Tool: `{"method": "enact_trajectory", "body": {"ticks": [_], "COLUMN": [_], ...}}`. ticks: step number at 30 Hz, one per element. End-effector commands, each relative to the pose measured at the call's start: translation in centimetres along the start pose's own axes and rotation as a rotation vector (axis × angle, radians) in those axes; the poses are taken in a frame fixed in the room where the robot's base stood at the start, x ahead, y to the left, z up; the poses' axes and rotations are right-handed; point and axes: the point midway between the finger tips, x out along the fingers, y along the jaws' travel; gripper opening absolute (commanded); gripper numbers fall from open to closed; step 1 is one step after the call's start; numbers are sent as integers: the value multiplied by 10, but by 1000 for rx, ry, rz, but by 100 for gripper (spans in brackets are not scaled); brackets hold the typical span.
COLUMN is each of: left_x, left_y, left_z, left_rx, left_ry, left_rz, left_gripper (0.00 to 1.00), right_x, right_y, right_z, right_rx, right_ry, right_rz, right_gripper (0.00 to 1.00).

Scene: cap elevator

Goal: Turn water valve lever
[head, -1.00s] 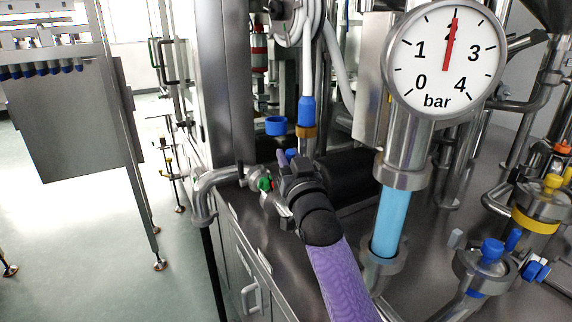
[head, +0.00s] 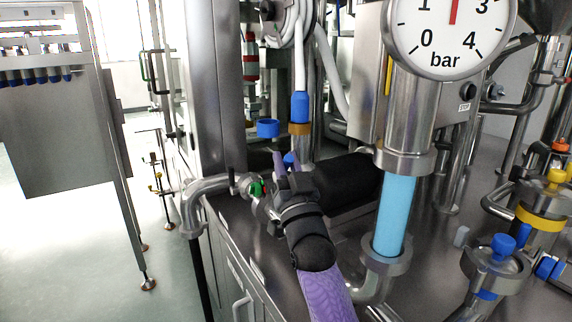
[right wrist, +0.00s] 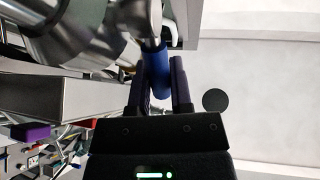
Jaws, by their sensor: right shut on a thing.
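The water valve lever shows as a blue handle (right wrist: 159,72) in the right wrist view, with a metal valve body (right wrist: 130,18) above it. In the head view a small blue part of it (head: 290,160) shows between the fingers. My right gripper (head: 284,161) has dark purple fingers, one on each side of the handle. It also shows in the right wrist view (right wrist: 160,88), shut on the handle. The gripper body and wrist hide much of the valve in the head view. My left gripper is in neither view now.
A round pressure gauge (head: 452,30), cut off at the top, stands over a light blue sight tube (head: 395,215) right of my arm. A bent steel pipe (head: 195,198) lies left of the gripper. A blue cup-shaped part (head: 268,128) is behind it. Open floor (head: 120,240) lies left.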

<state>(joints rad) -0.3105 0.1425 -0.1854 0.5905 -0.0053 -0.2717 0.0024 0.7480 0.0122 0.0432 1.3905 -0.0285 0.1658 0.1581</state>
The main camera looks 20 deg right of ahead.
Motion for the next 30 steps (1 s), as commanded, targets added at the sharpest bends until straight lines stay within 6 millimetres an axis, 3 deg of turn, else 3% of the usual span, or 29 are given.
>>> {"method": "enact_trajectory", "body": {"ticks": [3,4,6,17,30], "left_x": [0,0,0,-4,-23], "left_y": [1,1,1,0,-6], "left_z": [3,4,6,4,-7], "left_rx": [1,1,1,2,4], "left_ry": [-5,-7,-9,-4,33], "left_rz": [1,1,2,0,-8], "left_gripper": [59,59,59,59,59], "right_x": [0,0,0,-8,-90], "right_y": [0,0,0,0,0], "right_z": [1,1,1,0,0], "right_rx": [0,0,0,0,0], "right_ry": [-3,-3,-3,-2,-4], "right_rz": [0,0,0,0,0], "right_gripper": [0,30,39,39,39]}}
